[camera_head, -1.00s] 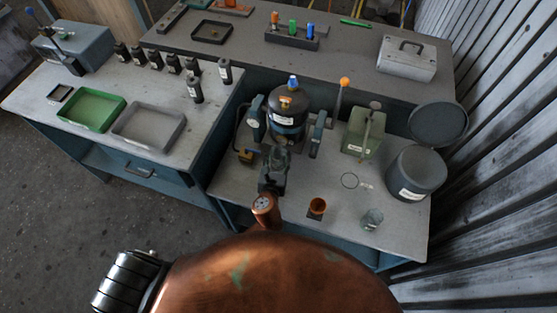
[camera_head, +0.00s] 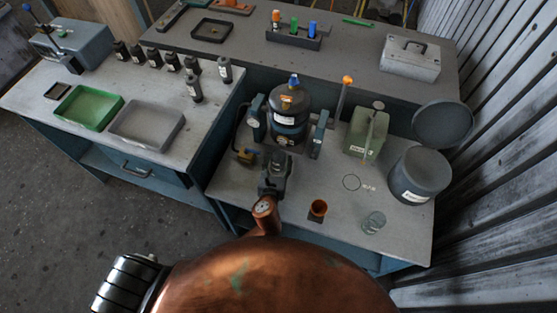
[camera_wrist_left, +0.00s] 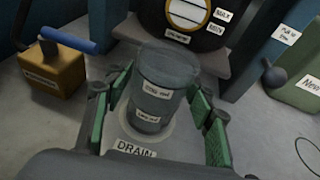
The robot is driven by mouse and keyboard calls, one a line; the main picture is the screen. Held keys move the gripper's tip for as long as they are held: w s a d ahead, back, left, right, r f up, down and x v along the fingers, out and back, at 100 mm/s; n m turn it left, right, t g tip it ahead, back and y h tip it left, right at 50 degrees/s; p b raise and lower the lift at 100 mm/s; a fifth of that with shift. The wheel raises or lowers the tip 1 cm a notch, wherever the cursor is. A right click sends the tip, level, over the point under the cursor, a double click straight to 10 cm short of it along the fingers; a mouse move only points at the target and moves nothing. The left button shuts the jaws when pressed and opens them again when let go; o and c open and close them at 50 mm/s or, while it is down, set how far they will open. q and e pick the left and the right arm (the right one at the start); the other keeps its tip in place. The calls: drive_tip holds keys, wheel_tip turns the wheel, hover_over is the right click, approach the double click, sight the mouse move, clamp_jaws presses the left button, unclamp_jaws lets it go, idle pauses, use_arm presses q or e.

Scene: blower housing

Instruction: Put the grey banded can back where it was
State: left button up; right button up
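A dark grey can (camera_wrist_left: 158,90) with two small pale labels stands upright on the drain plate (camera_wrist_left: 134,149) in the left wrist view, under a dark machine with a round gauge. My left gripper (camera_wrist_left: 162,95) has its green-padded fingers on both sides of the can. A narrow gap shows on the left side, so the fingers look open around it. In the head view my left gripper (camera_head: 277,162) is in front of the black machine (camera_head: 289,108), and the can is hard to make out there. My right gripper is not in view.
Several small dark bottles (camera_head: 155,59) stand on the left bench near a green tray (camera_head: 89,107) and a grey tray (camera_head: 147,126). A copper cup (camera_head: 317,209), a glass (camera_head: 373,222), a green canister (camera_head: 366,132) and a grey bin (camera_head: 419,176) stand right of the machine.

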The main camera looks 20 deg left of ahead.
use_arm(q)
drive_tip(key=shift+o, duration=0.7)
drive_tip(key=shift+r, duration=0.2)
drive_tip(key=p+v, duration=0.2)
drive_tip(key=v, duration=1)
drive_tip(key=shift+f, duration=0.15)
